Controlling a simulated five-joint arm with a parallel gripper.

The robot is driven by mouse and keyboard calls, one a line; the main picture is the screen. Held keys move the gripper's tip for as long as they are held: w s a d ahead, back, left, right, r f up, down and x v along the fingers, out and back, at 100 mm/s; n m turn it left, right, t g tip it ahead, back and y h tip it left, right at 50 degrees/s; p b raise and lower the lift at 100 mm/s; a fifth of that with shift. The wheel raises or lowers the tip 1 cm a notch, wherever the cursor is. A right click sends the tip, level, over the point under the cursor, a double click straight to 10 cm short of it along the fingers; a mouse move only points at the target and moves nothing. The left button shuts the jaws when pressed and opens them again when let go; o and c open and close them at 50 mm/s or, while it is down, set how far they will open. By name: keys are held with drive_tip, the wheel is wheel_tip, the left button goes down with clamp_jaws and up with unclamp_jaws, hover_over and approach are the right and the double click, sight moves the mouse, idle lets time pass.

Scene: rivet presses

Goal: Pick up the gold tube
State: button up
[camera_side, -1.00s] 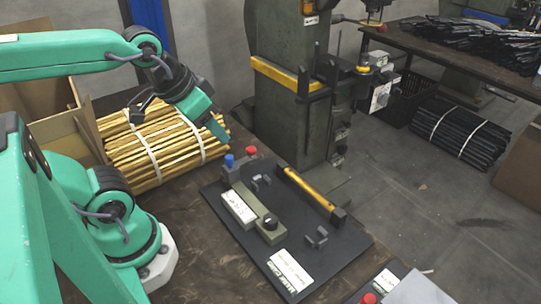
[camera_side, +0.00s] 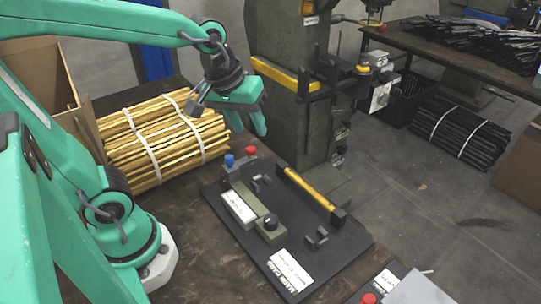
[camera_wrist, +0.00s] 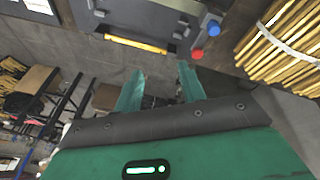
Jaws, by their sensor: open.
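Gold tubes lie in a strapped bundle (camera_side: 165,140) on the dark bench in the side view. It also shows at the upper right of the wrist view (camera_wrist: 283,45). A single gold-yellow bar (camera_side: 308,188) lies between black end blocks on the black fixture plate (camera_side: 245,250). It shows at the top of the wrist view (camera_wrist: 136,43). I cannot tell which of these is the tube meant. My gripper (camera_side: 262,120) is open and empty, in the air between the bundle and the plate, apart from both. Its two green fingers (camera_wrist: 161,84) show in the wrist view.
Blue (camera_side: 229,160) and red (camera_side: 251,150) buttons stand at the plate's back edge. A green-grey press column (camera_side: 290,115) rises behind the plate. A cardboard box (camera_side: 50,75) stands left of the bundle. Bare bench lies in front of the bundle.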

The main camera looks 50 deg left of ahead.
drive_tip(key=w+d+f+n+g, duration=0.2)
drive_tip(key=w+d+f+n, duration=0.1)
drive_tip(key=w+f+n, duration=0.4)
drive_tip(key=n+g, duration=0.2)
drive_tip(key=n, duration=0.3)
hover_over(309, 187)
wheel_tip(309, 187, down, 7)
drive_tip(key=shift+d+f, duration=0.15)
drive_tip(key=shift+f, duration=3.9)
clamp_jaws()
